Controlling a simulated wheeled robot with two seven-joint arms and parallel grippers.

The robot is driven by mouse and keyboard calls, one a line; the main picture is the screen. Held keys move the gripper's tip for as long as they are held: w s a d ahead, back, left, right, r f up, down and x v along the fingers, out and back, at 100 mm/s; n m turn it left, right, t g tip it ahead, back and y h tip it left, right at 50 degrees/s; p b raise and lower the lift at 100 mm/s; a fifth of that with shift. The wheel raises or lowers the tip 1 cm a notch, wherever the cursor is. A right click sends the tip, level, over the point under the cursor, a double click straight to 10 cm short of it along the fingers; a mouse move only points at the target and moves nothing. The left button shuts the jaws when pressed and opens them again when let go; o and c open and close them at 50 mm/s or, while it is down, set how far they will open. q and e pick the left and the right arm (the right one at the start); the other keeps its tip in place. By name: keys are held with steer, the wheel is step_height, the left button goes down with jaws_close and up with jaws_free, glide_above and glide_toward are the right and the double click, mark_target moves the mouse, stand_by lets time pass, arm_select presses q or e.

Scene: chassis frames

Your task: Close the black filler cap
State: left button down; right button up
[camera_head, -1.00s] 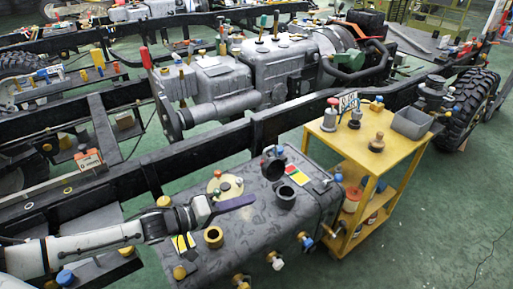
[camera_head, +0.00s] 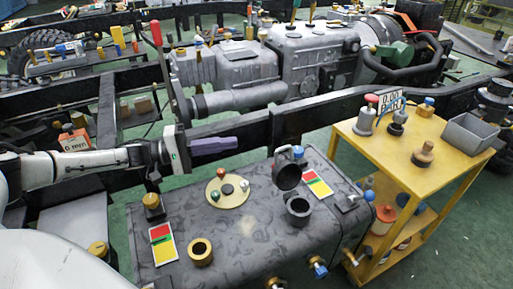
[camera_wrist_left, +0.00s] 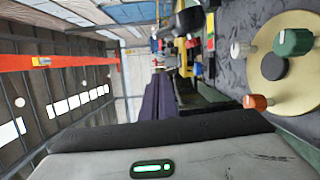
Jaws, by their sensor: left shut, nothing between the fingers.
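The black filler cap (camera_head: 287,174) stands open, tipped up on its hinge behind the round black filler neck (camera_head: 299,209). The neck sits on top of the dark grey tank (camera_head: 250,230), and its mouth is uncovered. My left gripper (camera_head: 236,143) comes in from the left above the tank's back edge. Its purple fingers are shut and empty, left of the cap and apart from it. My right gripper is not in view.
A cream disc (camera_head: 228,191) with coloured knobs lies on the tank, left of the neck. A brass ring (camera_head: 200,251) is at the front left. A yellow cart (camera_head: 385,150) with a grey bin (camera_head: 469,133) stands right. The black frame rail (camera_head: 330,115) runs behind.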

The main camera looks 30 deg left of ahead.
arm_select(q)
steer(key=w+d, duration=0.4)
steer(key=d, duration=0.6)
steer(key=shift+w+r, duration=0.3)
steer(key=shift+r, duration=0.05)
steer(key=shift+d, duration=0.15)
